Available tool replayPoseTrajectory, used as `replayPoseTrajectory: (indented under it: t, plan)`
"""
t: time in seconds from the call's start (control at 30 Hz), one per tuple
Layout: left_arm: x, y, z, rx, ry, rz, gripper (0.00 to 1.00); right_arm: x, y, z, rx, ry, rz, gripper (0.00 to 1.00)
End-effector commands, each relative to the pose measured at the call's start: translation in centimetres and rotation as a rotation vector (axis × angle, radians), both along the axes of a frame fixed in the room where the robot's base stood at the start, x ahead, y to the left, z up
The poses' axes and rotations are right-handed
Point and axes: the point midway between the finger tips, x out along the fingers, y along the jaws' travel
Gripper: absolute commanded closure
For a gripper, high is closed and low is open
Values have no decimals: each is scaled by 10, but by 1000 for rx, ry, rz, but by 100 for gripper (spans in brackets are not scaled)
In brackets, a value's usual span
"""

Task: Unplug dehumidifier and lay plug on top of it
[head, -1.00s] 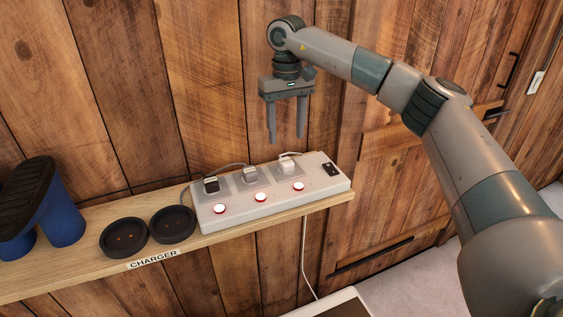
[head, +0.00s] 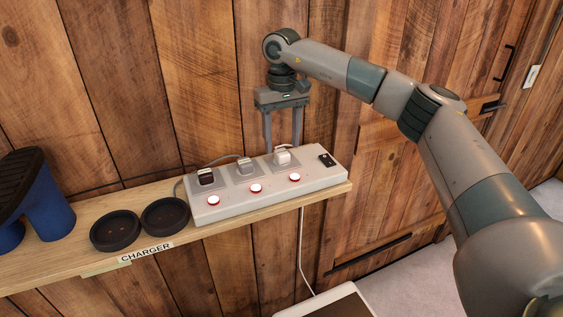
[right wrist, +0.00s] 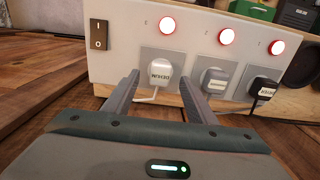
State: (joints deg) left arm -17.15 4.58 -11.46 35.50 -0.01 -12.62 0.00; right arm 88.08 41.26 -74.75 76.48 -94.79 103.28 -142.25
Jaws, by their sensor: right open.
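A pale power strip (head: 230,203) lies on the wooden shelf and holds three plugs. The white plug (head: 283,156) is at the right, the grey plug (head: 244,167) in the middle, the dark plug (head: 206,177) at the left. My right gripper (head: 283,146) is open, pointing down just behind the white plug. In the right wrist view the white plug (right wrist: 162,72) shows between and beyond the fingertips, with blurred lettering and a white cord. Contact cannot be told. A white-edged box with a dark top (head: 345,303), perhaps the dehumidifier, is partly in view below. My left gripper is out of view.
A blue boot (head: 50,212) stands further left. The plank wall (head: 210,80) is close behind the gripper.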

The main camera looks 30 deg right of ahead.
Motion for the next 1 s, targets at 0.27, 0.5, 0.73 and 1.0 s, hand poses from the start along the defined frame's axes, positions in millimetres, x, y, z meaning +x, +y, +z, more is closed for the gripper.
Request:
replayPoseTrajectory:
  t: [0.27, 0.5, 0.73, 1.0]
  plan:
    - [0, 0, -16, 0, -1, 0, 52, 0, 0, -28, 0, -1, 0, 48]
    - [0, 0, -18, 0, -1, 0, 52, 1, 0, -33, 0, -1, 0, 48]
    - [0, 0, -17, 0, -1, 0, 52, 0, 0, -33, 0, -1, 0, 48]
    - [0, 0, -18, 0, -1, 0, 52, 0, 0, -33, 1, 0, 0, 48]
